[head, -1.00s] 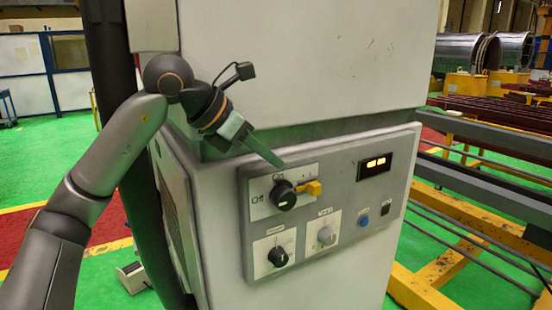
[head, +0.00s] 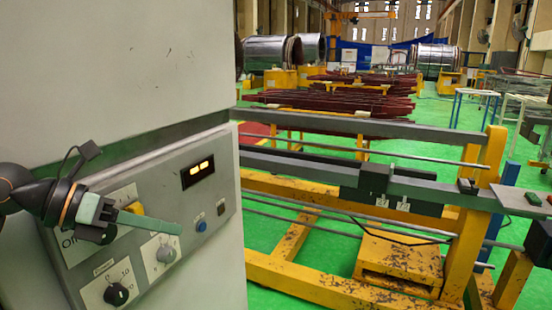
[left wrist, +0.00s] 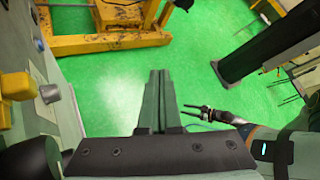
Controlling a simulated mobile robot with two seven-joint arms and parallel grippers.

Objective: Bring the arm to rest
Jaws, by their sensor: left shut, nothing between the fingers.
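My left gripper (head: 177,228) is in front of the control panel (head: 225,195) at the left of the head view. Its green-grey fingers are shut together with nothing between them and point right, across the panel. They partly cover the main switch (head: 95,235) and its yellow handle (head: 133,208). I cannot tell whether they touch the panel. The shut fingers also show in the left wrist view (left wrist: 160,78). A second gripper, which looks like my right one (left wrist: 190,112), shows small there, with its two prongs apart and empty.
The panel's lit display (head: 198,172), blue button (head: 201,226), grey knob (head: 165,254) and black knob (head: 115,293) are close to the left gripper. A yellow frame with grey rails (head: 330,130) stands to the right. Green floor (left wrist: 110,80) is open below the left wrist.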

